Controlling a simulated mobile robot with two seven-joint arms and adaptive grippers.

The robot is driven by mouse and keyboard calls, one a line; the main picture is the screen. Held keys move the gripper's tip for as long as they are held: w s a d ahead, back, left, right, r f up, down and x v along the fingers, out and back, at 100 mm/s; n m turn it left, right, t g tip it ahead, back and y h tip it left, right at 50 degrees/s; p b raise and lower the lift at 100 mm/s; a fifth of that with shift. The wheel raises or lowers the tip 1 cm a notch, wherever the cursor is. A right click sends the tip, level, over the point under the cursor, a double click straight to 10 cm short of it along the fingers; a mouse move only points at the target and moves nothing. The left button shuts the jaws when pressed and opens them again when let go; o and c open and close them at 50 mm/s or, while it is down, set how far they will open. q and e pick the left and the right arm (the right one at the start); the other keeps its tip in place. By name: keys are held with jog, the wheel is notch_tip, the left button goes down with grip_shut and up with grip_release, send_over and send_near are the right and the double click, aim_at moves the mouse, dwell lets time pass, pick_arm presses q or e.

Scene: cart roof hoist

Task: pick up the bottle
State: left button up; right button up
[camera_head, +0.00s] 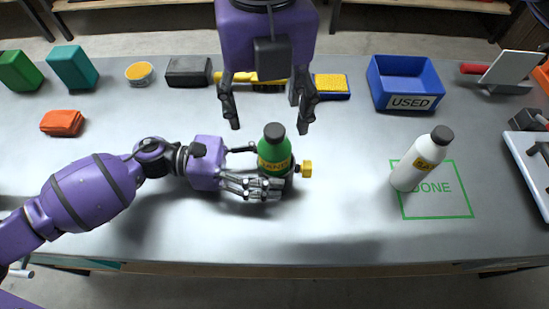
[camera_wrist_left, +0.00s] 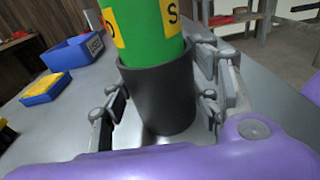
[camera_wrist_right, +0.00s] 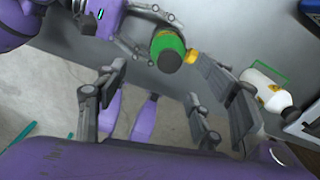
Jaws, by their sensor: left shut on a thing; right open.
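A green bottle (camera_head: 273,152) with a dark cap and a yellow label stands upright in a dark grey round holder (camera_wrist_left: 158,97). A yellow knob (camera_head: 307,169) sticks out at the holder's right side. My left gripper (camera_head: 264,172) is shut on the holder, its fingers on either side of it, below the bottle's label. My right gripper (camera_head: 268,118) is open and empty, pointing down above and behind the bottle. In the right wrist view the bottle's cap (camera_wrist_right: 170,60) shows beyond its fingers. A white bottle (camera_head: 419,163) with a dark cap stands at the green DONE square (camera_head: 455,216).
A blue USED bin (camera_head: 407,73) stands at the back right. A yellow-topped blue block (camera_head: 332,87), a dark block (camera_head: 189,71), a round tin (camera_head: 139,73) and green boxes (camera_head: 72,67) line the back. An orange block (camera_head: 62,123) lies at left. The front middle is clear.

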aim_at(268, 132)
notch_tip(268, 132, down, 6)
jog(key=shift+d+f, duration=0.1)
jog(key=shift+w+d+f, duration=0.15)
jog(key=shift+d+f, duration=0.05)
jog(key=shift+f, duration=1.15)
jog(key=shift+w+d+f, duration=0.15)
jog(key=shift+f, duration=1.2)
jog(key=shift+c, duration=0.2)
jog(key=c, duration=1.2)
